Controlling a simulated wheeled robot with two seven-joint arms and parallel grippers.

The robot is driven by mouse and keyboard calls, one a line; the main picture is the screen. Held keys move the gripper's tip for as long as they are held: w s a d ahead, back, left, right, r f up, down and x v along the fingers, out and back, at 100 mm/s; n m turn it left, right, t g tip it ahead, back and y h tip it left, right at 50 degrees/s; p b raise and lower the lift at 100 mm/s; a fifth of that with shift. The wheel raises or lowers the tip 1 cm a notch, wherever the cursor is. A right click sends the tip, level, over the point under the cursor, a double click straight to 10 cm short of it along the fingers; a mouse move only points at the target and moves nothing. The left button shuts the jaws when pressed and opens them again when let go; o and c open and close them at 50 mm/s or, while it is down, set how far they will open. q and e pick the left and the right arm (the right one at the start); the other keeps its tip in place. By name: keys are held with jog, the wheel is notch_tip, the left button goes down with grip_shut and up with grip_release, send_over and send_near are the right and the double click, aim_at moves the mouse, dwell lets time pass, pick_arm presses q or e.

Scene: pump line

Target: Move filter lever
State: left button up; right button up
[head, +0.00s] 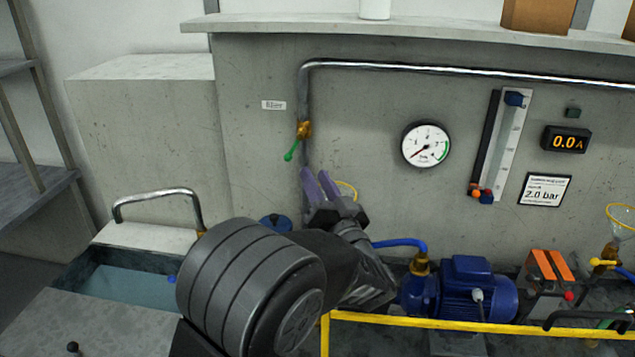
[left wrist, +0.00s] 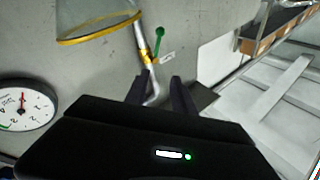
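The filter lever (head: 291,152) is a small green handle on a brass valve (head: 305,130). The lever points down and to the left of the pipe. My left gripper (head: 317,178) is just below and to the right of the valve, its two fingers apart with nothing between them. In the left wrist view, the green lever (left wrist: 159,42) and brass valve (left wrist: 145,57) lie beyond the open fingertips (left wrist: 161,76), not touching them. My right gripper does not show.
A round pressure gauge (head: 426,145) is on the wall right of the pipe. A yellow-rimmed glass vessel (left wrist: 98,28) is near the gripper in the left wrist view. A blue pump (head: 478,288) and yellow rail (head: 450,322) are below right. A water basin (head: 130,284) is lower left.

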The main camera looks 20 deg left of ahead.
pick_arm(q)
jog(key=shift+a+f, duration=0.25)
jog(key=shift+c, duration=1.2)
jog(key=a+f+n+g+b, duration=0.1)
jog(key=a, duration=0.2)
jog(key=s+a+f+n+g+y+b, duration=0.1)
jog(key=a, duration=0.2)
jog(key=s+a+f+g+y+b, duration=0.1)
jog(key=a, duration=0.2)
jog(key=shift+a+n, duration=0.15)
jog(key=shift+n, duration=0.25)
grip_shut()
jog(key=w+a+r+m+t+h+b, duration=0.2)
jog(key=a+r+m+t+h+b, duration=0.15)
jog(key=a+r+t, duration=0.2)
notch_tip(320, 180, up, 5)
jog(key=d+m+t+h+b, duration=0.2)
jog(key=d+m+t+h, duration=0.1)
jog(key=m+t+h, duration=0.2)
jog(key=s+d+m+g+h+b, duration=0.35)
jog(key=d+m+h, duration=0.55)
jog(key=m+h, duration=0.7)
jog(key=a+f+m+g+y, duration=0.2)
jog(key=a+f+m+y, duration=0.1)
jog(key=f+m+y, duration=0.3)
jog(key=shift+s+f+g+y, duration=0.35)
jog(key=shift+f+y, duration=0.1)
jog(key=shift+f, duration=0.3)
